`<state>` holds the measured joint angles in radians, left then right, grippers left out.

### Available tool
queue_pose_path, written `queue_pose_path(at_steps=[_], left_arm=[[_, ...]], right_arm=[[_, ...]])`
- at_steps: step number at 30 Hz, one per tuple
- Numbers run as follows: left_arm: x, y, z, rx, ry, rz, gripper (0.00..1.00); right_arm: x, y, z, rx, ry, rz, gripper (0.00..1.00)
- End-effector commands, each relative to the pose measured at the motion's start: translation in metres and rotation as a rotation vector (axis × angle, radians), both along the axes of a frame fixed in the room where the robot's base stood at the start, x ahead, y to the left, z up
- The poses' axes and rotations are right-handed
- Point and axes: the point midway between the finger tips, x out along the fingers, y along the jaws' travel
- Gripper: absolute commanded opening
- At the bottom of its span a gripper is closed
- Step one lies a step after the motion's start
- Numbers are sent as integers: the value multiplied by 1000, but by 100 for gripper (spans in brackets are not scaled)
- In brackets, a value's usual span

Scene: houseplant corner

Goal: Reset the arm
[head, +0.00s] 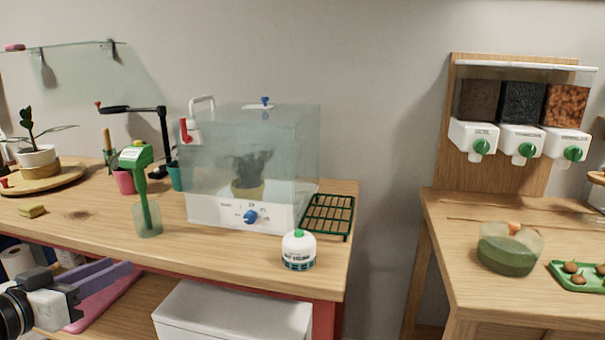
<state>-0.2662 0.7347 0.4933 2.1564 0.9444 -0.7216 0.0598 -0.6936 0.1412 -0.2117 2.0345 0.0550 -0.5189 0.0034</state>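My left gripper (120,264) is at the lower left, low in front of the table's front edge. Its two grey-purple fingers point right and stand a little apart, with nothing seen between them. It is in front of a lower shelf with a pink tray (108,306). My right gripper is not in view.
A white bin (235,315) stands underneath.

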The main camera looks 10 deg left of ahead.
Motion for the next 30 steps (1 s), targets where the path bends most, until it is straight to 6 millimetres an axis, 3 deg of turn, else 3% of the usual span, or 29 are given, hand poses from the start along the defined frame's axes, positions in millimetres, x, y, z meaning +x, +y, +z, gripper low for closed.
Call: queue_pose_path(at_steps=[3,6,9,13,18,21,25,30], left_arm=[[-16,-19,-83,0,133,22,29],[-40,-48,-150,17,235,22,29],[-74,-87,-208,38,329,2,29],[-124,-148,-263,67,430,-49,29],[-179,-222,-297,92,502,-124,29],[-197,-249,-304,101,518,-156,29],[-206,-264,-307,108,523,-173,29],[-206,-264,-307,108,523,-173,29]], right_arm=[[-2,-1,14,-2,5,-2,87],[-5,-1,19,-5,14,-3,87],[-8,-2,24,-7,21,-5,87],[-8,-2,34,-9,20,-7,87],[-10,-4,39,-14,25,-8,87],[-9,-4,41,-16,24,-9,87],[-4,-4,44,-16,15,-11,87],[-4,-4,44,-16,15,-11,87]])
